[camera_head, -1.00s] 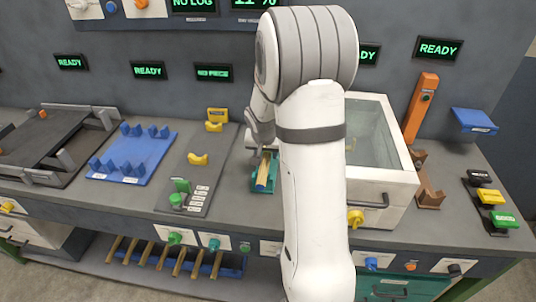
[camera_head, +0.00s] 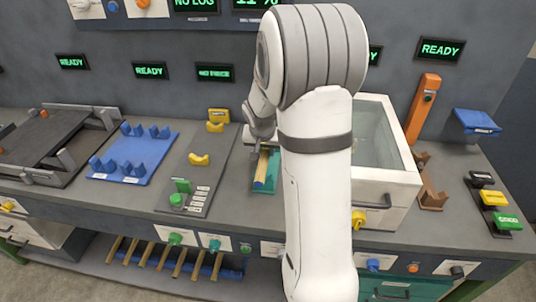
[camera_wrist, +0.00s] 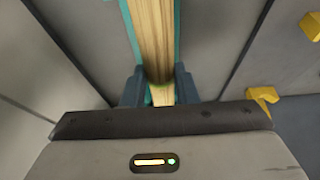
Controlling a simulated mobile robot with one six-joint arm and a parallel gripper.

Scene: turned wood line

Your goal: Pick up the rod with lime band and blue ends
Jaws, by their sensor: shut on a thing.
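A light wooden rod (camera_head: 262,167) with a blue near end lies along the teal holder (camera_head: 274,172) on the bench, left of my forearm. In the wrist view the rod (camera_wrist: 150,40) runs up from between my fingers, with teal edges on both sides of it. A thin lime strip shows on the rod between the fingers. My gripper (camera_wrist: 160,88) is shut on the rod; it also shows at the rod's far part in the head view (camera_head: 262,143). The rod's far end is hidden, and I cannot tell whether the rod is clear of the holder.
A glass-topped white box (camera_head: 398,190) stands close on the right, partly behind my arm. A grey panel with a green part (camera_head: 180,196) and a blue rack (camera_head: 132,160) lie to the left. Several rods (camera_head: 160,254) sit on the shelf below.

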